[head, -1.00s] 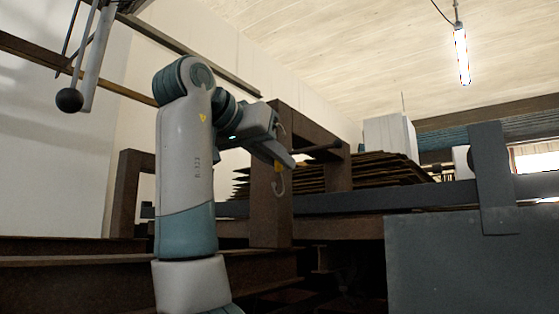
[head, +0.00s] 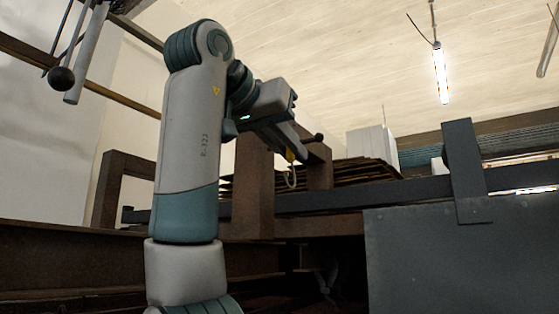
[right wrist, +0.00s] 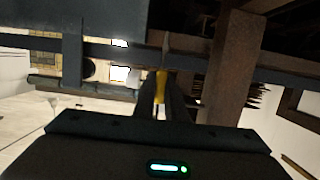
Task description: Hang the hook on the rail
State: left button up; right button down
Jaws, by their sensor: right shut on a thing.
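My right gripper (head: 294,150) is shut on the hook (head: 291,178), which has a yellow upper part and a pale curved lower end. The hook hangs below the fingers, just right of a brown post. The rail (head: 400,192) is a long dark grey bar crossing behind and below the hook; I cannot tell whether they touch. In the right wrist view, the yellow part of the hook (right wrist: 161,85) shows between the fingers of the gripper (right wrist: 160,92), with the rail (right wrist: 220,61) crossing beyond. The hook's curved end is not clear there. My left gripper is not in view.
The brown post (head: 253,190) stands left of the hook. A grey upright plate (head: 463,165) crosses the rail at right, above a large grey panel (head: 460,260). Stacked brown sheets (head: 355,172) lie behind the rail. A dark ball (head: 61,79) is at upper left.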

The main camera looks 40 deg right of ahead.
jog(key=s+b, duration=0.2)
jog(key=s, duration=0.1)
jog(key=s+d+f+b, duration=0.1)
jog(key=s, duration=0.1)
jog(key=shift+s+f, duration=0.1)
jog(key=shift+s, duration=0.15)
dwell(1.3)
